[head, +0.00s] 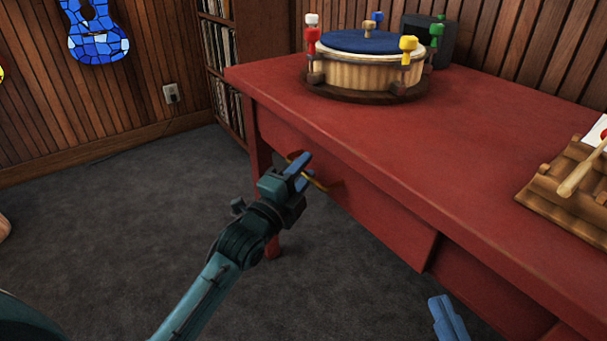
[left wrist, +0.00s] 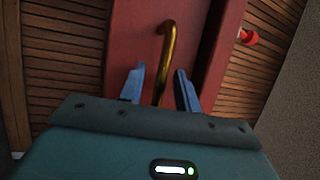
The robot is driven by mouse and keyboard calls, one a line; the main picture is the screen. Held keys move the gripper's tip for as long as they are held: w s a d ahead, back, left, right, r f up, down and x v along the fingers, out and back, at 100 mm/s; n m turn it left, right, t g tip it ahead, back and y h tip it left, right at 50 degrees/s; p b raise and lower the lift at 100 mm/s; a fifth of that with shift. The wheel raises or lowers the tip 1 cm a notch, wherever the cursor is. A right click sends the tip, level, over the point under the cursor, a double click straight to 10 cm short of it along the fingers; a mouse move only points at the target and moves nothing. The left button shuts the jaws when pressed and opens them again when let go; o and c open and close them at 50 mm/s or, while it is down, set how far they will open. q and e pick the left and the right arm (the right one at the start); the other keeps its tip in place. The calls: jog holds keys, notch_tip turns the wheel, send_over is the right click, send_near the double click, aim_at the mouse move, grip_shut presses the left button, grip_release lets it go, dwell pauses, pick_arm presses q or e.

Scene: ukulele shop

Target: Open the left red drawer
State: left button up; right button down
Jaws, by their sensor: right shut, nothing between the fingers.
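The left red drawer (head: 375,215) is in the front of the red table, with its right edge standing slightly proud; I cannot tell whether it is pulled out at all. Its brass handle (head: 318,184) is partly hidden by my left gripper (head: 304,171). In the left wrist view the handle (left wrist: 167,48) runs down between the two blue fingertips of the left gripper (left wrist: 159,84), with a gap visible on both sides. The left gripper is open around the handle. My right gripper (head: 447,318) is shut and empty, low in front of the table at the bottom edge.
The red table (head: 400,145) carries a round drum-like stand (head: 365,78) with coloured pegs, a dark box (head: 430,38) behind it, and a wooden rack (head: 565,190) at right. Shelves (head: 222,75) stand at the back.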

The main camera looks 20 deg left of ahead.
pick_arm(q)
jog(key=shift+c, duration=0.5)
grip_shut()
